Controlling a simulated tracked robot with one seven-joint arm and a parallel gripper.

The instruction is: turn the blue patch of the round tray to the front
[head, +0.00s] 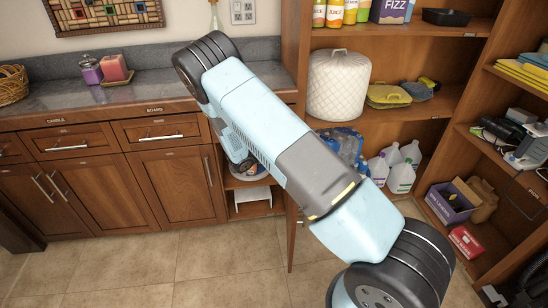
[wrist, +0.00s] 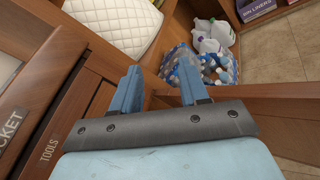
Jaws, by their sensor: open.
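The edge of what looks like the round tray (head: 258,177) shows in the head view, inside the open lower cabinet behind my arm. My arm hides most of it, and I cannot make out its blue patch. My gripper (wrist: 160,88) shows in the wrist view with its two blue fingers apart and nothing between them. The tray cannot be made out in the wrist view. In the head view my forearm hides the gripper's fingertips, near the cabinet opening.
An open cabinet door (head: 291,235) stands edge-on below my arm. Shrink-wrapped water bottles (wrist: 183,68), white jugs (head: 401,177) and a quilted cover (head: 338,85) are on the right shelving. A white step stool (head: 252,197) is low in the cabinet. The tiled floor (head: 170,270) at front left is clear.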

